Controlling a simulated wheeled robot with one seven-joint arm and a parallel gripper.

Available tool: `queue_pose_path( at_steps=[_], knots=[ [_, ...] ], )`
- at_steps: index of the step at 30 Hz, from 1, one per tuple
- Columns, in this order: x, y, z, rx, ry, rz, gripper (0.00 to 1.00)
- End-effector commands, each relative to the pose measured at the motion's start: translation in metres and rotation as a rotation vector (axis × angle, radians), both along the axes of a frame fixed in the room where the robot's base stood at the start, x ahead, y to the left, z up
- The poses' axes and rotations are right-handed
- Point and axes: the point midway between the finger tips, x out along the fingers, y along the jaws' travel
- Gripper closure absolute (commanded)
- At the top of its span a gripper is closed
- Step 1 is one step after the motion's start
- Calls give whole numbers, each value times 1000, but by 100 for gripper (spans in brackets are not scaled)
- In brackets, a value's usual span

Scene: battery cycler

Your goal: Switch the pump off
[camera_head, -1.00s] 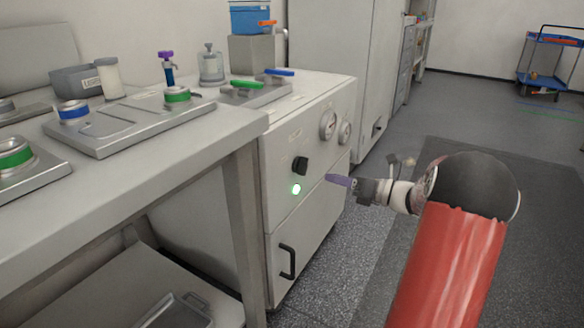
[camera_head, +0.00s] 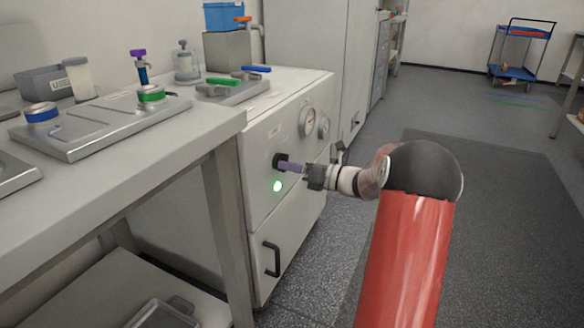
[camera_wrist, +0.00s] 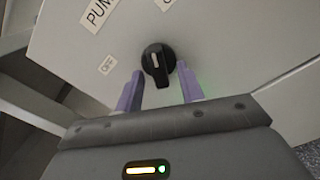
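The pump knob (camera_wrist: 158,60) is a round black rotary switch with a pale pointer mark, on the front of a white cabinet. A small label (camera_wrist: 107,64) reading "OFF" sits to its left, and a partly cut "PUMP" label (camera_wrist: 99,13) is above. In the head view the knob (camera_head: 279,160) is partly behind my fingertips, with a green lamp (camera_head: 277,186) lit below it. My gripper (camera_wrist: 160,73) is open, its two purple fingers on either side of the knob's lower part with gaps showing. In the head view my gripper (camera_head: 286,166) reaches the knob from the right.
Two gauges (camera_head: 308,122) are on the cabinet front right of the knob. A black handle (camera_head: 271,259) is below. Blue and green levers (camera_head: 222,82) lie on top. A bench (camera_head: 190,125) stands at left.

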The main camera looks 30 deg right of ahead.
Motion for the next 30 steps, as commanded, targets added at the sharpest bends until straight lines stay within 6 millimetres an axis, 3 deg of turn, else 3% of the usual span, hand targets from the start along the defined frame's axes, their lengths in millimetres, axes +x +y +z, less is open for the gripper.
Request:
queue_pose_path(
  at_steps=[1,9,20,30],
  knots=[
    [0,0,0,0,0,0,67],
    [0,0,0,0,0,0,100],
    [0,0,-1,-37,-29,0,100],
    [1,-1,-3,-222,-173,0,100]
  ],
)
